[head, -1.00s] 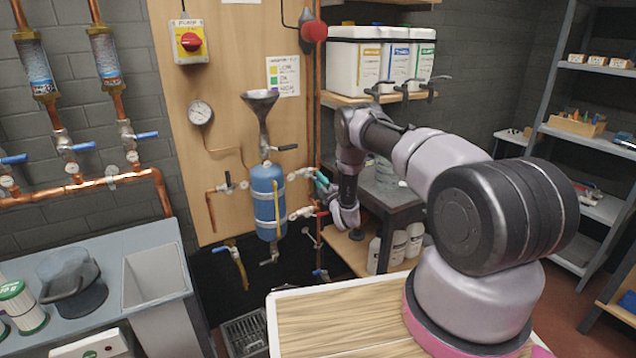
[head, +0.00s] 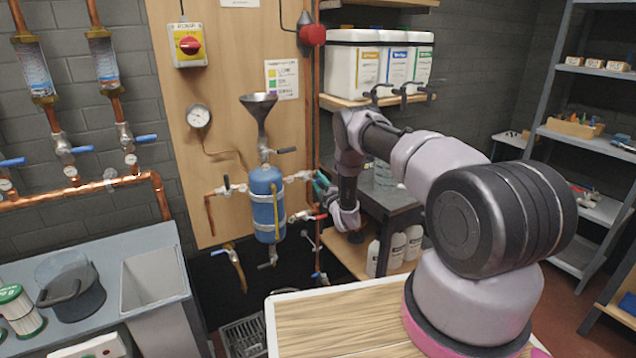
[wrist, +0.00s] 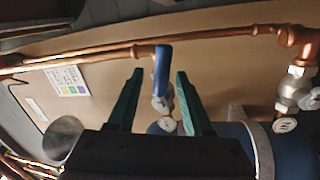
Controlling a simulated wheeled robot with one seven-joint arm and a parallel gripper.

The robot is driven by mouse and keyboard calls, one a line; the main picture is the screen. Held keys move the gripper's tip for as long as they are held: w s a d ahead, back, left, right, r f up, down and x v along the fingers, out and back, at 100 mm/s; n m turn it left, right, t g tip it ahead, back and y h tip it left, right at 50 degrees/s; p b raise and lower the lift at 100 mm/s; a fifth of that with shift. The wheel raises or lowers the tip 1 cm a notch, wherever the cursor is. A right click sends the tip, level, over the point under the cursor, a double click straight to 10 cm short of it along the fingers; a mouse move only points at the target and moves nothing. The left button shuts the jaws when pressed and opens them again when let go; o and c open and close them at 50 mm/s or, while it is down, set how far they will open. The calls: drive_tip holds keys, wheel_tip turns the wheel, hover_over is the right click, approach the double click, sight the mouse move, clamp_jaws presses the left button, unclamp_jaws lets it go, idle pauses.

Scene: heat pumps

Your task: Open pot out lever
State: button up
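The pot is a blue vertical tank (head: 265,205) on the wooden panel, with a metal funnel (head: 259,118) above it. My gripper (head: 321,184) is at the pot's right side, near the upper right pipe fitting. In the wrist view a blue lever (wrist: 161,70) on a metal valve (wrist: 162,103) stands between the green fingers of my gripper (wrist: 160,76). The fingers are apart, one on each side of the lever, with gaps visible. In the head view this lever is hidden or too small to tell. I cannot tell depth or contact for certain.
Copper pipes run close by. A grey table (head: 400,200) and a shelf with white canisters (head: 385,65) stand to the right.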

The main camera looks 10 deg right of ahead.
drive_tip(key=v, duration=1)
drive_tip(key=shift+s, duration=0.35)
drive_tip(key=shift+d, duration=0.15)
